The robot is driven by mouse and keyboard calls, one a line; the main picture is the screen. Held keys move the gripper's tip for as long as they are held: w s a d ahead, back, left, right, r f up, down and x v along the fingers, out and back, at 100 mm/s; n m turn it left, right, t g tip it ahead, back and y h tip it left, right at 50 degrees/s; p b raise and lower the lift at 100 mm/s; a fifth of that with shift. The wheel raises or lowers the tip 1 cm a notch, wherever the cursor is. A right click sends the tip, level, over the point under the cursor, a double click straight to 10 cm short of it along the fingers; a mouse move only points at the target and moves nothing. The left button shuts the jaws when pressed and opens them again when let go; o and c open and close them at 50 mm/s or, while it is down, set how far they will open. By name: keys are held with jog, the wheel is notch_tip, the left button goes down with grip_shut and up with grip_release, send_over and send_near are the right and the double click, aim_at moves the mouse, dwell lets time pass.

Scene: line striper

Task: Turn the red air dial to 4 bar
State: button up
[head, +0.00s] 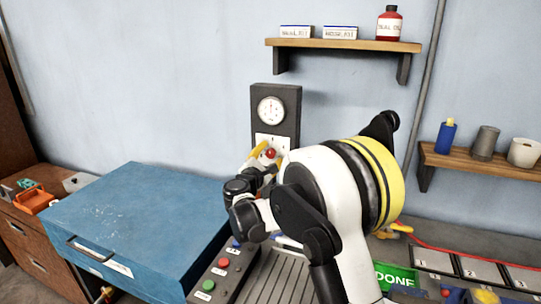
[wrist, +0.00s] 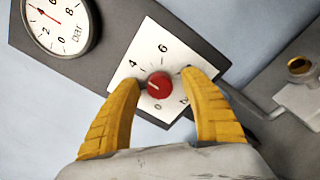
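The red air dial (wrist: 159,84) sits on a white scale plate (wrist: 150,48) with printed numbers; 4 and 6 are readable. A faint light mark on the dial seems to point left, but I cannot read its value surely. The dial also shows in the head view (head: 270,153). My gripper (wrist: 162,77) is open, its yellow fingers on either side of the dial with small gaps seen; contact is unclear. Part of the plate is hidden behind the fingers. The pressure gauge (wrist: 58,22) has a red needle that seems to lie near 4.
The dial and gauge are on a dark wall panel (head: 289,98). A blue cabinet (head: 140,215) stands left, a button box (head: 222,268) below. A shelf (head: 345,44) with boxes and a red bottle (head: 389,23) is above right.

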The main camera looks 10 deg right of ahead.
jog(key=v, duration=1.2)
jog(key=shift+s+d, duration=0.1)
jog(key=shift+d, duration=0.05)
